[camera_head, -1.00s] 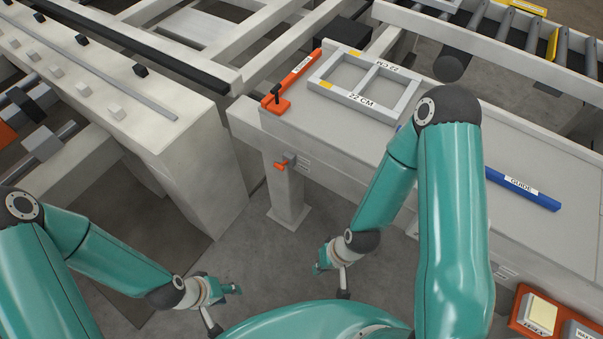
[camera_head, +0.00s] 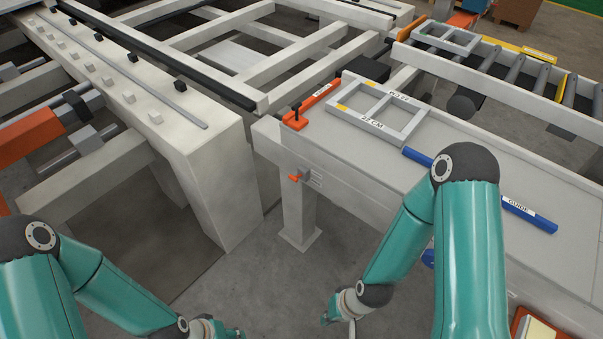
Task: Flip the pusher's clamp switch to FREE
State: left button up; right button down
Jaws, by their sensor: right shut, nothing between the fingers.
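The orange pusher (camera_head: 318,99) lies along the left end of the grey bench, with a label too small to read and a small black knob at its near end. A small orange lever (camera_head: 295,178) on a grey mount sticks out of the bench's front face below it. It looks like the clamp switch, but the plate beside it is unreadable. My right gripper (camera_head: 328,314) is low in front of the bench, well below and apart from the lever, shut and empty. My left gripper (camera_head: 232,333) is at the bottom edge, partly cut off; its jaws cannot be made out.
A grey frame marked 22 CM (camera_head: 378,113) lies on the bench (camera_head: 480,160) beside the pusher. A blue guide bar (camera_head: 528,214) lies farther right, partly hidden by my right arm. A pale machine block (camera_head: 215,190) stands left of the bench, with floor between. A bench leg (camera_head: 298,215) stands below the lever.

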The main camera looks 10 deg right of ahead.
aim_at(295, 179)
jog(key=u, duration=0.1)
jog(key=i, duration=0.95)
jog(key=z, duration=0.1)
